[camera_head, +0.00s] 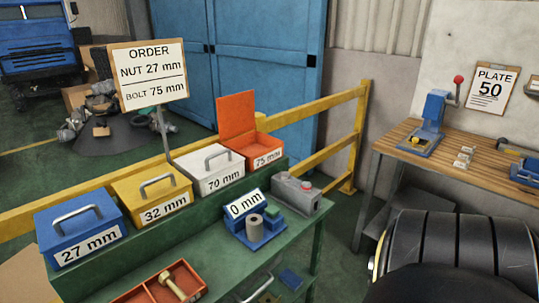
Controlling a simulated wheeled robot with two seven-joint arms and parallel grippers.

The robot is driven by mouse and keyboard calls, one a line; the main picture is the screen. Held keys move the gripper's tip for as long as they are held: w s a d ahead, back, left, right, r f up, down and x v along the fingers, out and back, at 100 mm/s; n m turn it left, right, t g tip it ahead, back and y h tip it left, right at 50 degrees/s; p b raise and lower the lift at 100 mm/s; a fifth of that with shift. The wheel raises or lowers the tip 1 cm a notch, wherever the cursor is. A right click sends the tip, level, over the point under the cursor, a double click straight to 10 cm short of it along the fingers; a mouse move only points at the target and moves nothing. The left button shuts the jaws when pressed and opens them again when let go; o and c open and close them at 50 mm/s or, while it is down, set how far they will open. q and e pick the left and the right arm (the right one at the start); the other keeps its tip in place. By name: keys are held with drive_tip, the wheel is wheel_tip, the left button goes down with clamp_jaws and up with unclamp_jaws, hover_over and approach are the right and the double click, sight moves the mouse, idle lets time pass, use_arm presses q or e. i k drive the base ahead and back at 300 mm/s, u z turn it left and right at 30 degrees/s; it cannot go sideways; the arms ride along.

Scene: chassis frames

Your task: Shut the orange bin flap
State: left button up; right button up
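The orange bin (263,152), labelled 75 mm, stands at the right end of the row of bins on the green bench. Its flap (237,115) is open and stands upright at the back of the bin. The inside of the bin is partly visible; I cannot tell what it holds. Neither of my grippers shows in the head view. A dark, banded arm part, which looks like mine, fills the lower right corner, well apart from the bin.
White (213,170), yellow (152,195) and blue (80,228) lidded bins stand left of it, shut. A grey container (297,195) and a blue device with a display (257,226) sit in front. A red tray (140,296) holds a bolt. A yellow rail (310,112) runs behind.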

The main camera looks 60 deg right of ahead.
sight(236, 113)
drive_tip(key=z, duration=2.05)
drive_tip(key=k, duration=0.45)
drive_tip(key=z, duration=1)
drive_tip(key=k, duration=0.85)
drive_tip(key=z, duration=0.7)
drive_tip(key=i, duration=1.7)
drive_tip(key=u, duration=0.65)
drive_tip(key=i, duration=1.8)
drive_tip(key=u, duration=1.85)
drive_tip(key=i, duration=0.95)
drive_tip(key=u, duration=0.9)
